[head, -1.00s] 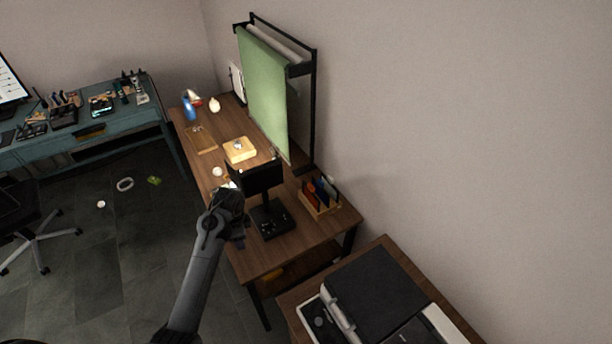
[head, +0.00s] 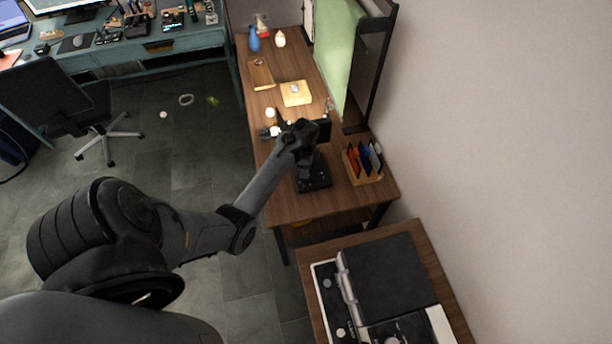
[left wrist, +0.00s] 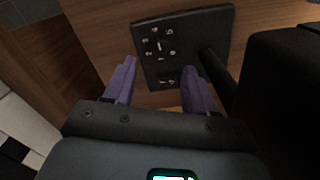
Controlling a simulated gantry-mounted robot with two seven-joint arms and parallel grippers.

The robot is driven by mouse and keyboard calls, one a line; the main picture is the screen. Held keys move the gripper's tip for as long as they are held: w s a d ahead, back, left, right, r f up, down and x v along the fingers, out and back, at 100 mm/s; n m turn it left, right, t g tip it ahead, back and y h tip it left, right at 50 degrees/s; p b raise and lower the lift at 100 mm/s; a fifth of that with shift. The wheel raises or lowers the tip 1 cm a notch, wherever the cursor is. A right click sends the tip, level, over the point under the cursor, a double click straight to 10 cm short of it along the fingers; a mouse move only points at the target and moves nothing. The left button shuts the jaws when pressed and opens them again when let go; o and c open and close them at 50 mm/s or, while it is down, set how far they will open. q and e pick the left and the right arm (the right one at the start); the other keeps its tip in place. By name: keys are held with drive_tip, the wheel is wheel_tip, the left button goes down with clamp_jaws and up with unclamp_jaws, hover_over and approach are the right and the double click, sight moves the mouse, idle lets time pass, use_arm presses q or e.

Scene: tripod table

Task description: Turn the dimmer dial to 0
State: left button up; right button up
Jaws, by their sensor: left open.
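The dimmer dial (left wrist: 158,46) is on a black base (left wrist: 205,28), with pale numbers around it and a light pointer mark. I cannot tell which number it points at. The base (head: 314,180) stands on the wooden table in the head view, where the dial is too small to read. My left gripper (left wrist: 160,78) is open, its two purple fingers apart with nothing between them. In that view the fingertips reach the near edge of the base, below the dial; contact cannot be told. In the head view the left gripper (head: 298,138) is over the table beside the base.
A black panel (head: 324,128) on a post rises from the base, close to the gripper. A wooden organizer (head: 364,176) with coloured items stands to the right. A printer-like machine (head: 385,285) is nearer.

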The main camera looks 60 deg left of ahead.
use_arm(q)
wheel_tip(320, 180, down, 7)
drive_tip(key=shift+r+b, duration=0.1)
drive_tip(key=shift+b, duration=0.45)
drive_tip(key=shift+c, duration=0.5)
clamp_jaws()
